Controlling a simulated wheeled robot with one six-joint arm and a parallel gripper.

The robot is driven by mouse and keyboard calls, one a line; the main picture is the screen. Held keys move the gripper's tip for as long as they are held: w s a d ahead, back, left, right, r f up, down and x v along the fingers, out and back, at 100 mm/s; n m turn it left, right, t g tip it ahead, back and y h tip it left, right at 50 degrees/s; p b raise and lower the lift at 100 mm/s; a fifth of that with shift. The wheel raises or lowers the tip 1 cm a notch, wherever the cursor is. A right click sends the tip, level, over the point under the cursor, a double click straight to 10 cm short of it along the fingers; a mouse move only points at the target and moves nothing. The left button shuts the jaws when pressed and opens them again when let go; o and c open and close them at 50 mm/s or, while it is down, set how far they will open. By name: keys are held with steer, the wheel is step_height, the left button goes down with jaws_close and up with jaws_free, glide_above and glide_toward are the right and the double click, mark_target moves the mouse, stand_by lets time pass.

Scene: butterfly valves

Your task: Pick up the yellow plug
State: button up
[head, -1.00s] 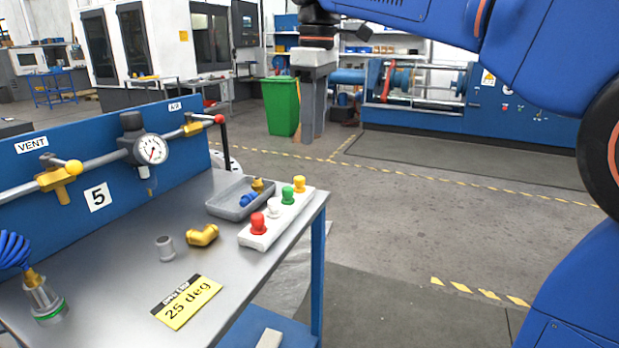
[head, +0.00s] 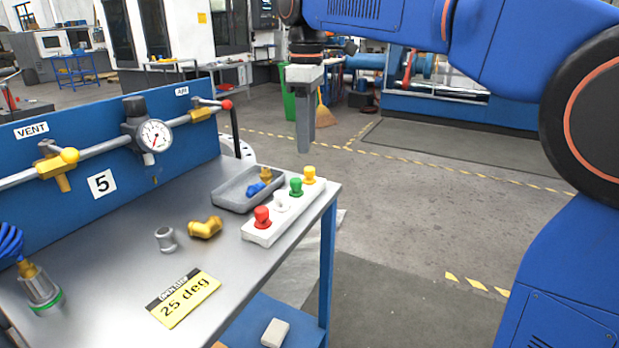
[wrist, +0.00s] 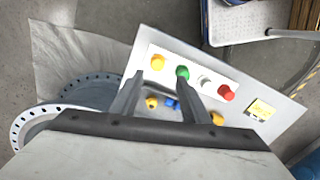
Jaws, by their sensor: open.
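The yellow plug (head: 309,174) stands upright at the far end of a white strip (head: 262,233) near the table's right edge. The green plug (head: 296,186), a white plug (head: 281,200) and the red plug (head: 262,216) stand along the same strip. My gripper (head: 303,150) hangs above and just behind the yellow plug in the head view, apart from it.
A grey tray (head: 232,205) with blue and brass fittings sits beside the strip. A brass elbow (head: 205,228), a grey fitting (head: 165,239) and a yellow "25 deg" sign (head: 184,298) lie on the table. A pipe with a gauge (head: 155,136) runs along the blue panel behind.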

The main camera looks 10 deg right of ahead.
mark_target(308, 168)
steer(key=shift+w+d+f, duration=0.1)
steer(key=shift+w+f, duration=0.05)
steer(key=shift+f, duration=1.85)
steer(key=shift+w+d+f, duration=0.1)
steer(key=shift+f, duration=1.85)
jaws_close()
